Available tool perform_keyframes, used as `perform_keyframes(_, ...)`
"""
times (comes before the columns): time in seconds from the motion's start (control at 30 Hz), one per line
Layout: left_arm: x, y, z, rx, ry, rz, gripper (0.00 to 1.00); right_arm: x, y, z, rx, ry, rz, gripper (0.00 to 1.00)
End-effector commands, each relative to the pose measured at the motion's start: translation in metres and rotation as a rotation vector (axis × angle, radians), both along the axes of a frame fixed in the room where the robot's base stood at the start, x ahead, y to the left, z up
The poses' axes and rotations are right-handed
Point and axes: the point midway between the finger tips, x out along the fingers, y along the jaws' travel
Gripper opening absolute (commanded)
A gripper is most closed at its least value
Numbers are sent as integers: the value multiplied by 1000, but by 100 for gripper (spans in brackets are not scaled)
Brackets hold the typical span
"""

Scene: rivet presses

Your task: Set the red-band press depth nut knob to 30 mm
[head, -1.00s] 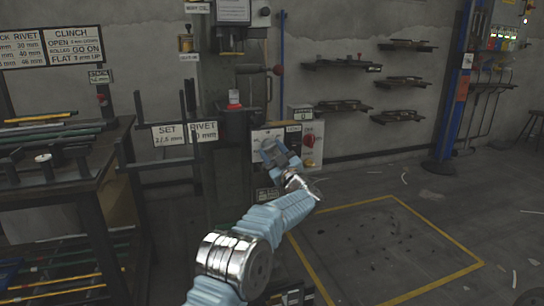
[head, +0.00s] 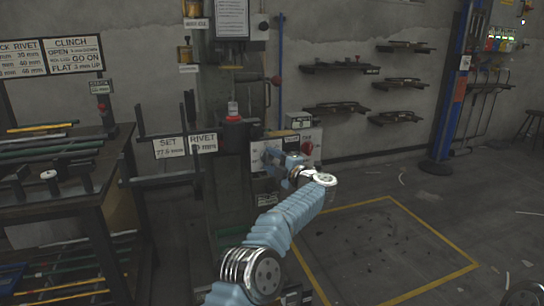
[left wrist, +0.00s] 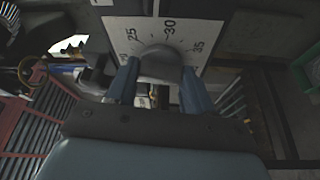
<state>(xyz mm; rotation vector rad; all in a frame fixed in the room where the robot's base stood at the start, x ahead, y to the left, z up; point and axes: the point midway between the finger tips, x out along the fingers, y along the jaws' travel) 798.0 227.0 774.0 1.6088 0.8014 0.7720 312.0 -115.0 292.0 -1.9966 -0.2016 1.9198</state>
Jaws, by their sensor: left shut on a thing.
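The red-band press (head: 232,118) stands at centre, with a red ring on its dark post. Its pale control panel (head: 258,152) is low on its right side. My left gripper (head: 274,156) is at this panel and partly hides it. In the left wrist view, the grey round depth knob (left wrist: 160,62) sits between the two blue fingers of my left gripper (left wrist: 160,84), which is shut on it. The white dial plate (left wrist: 205,32) behind it shows 25, 30 and 35. I cannot tell the knob's pointer mark. My right gripper is out of view.
A sign (head: 185,146) left of the press reads SET and RIVET; the SET value looks like 27.5 mm but is blurred. A dark bench (head: 75,190) stands at left.

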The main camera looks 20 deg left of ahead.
Motion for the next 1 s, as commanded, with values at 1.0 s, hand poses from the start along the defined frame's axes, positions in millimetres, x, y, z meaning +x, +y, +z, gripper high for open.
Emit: perform_keyframes(1.0, -1, 2, 0, -800, -537, 5, 21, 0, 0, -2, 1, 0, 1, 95)
